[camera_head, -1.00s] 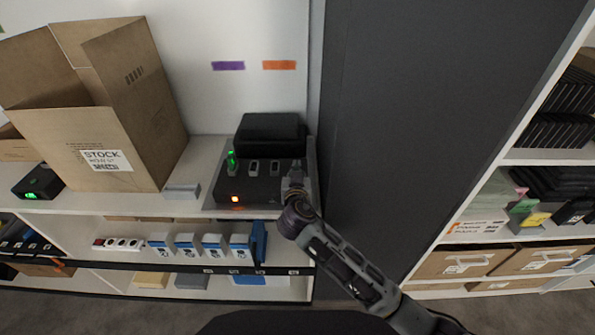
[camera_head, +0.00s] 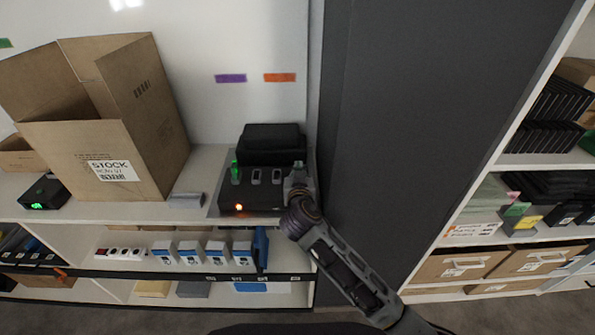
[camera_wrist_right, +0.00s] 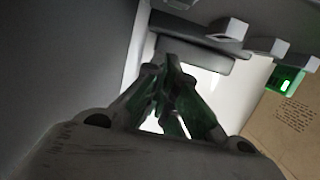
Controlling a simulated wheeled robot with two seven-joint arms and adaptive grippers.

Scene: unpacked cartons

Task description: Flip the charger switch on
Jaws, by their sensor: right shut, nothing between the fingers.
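The charger (camera_head: 251,200) is a dark box on the shelf top, with a row of slots in its upper face. A green-lit piece (camera_head: 235,171) stands in its left slot and shows green in the right wrist view (camera_wrist_right: 287,82). A small orange light (camera_head: 239,207) glows on its front. My right gripper (camera_head: 298,174) is at the charger's right end, shut and empty; contact cannot be told. Its closed fingers fill the middle of the right wrist view (camera_wrist_right: 172,65). I cannot pick out the switch; the gripper covers the right end. My left gripper is out of view.
A black case (camera_head: 270,140) stands right behind the charger. A dark panel (camera_head: 390,130) rises close to its right. A large open carton (camera_head: 150,120) stands to the left, with a small grey block (camera_head: 187,199) between. Several white boxes (camera_head: 190,252) sit below.

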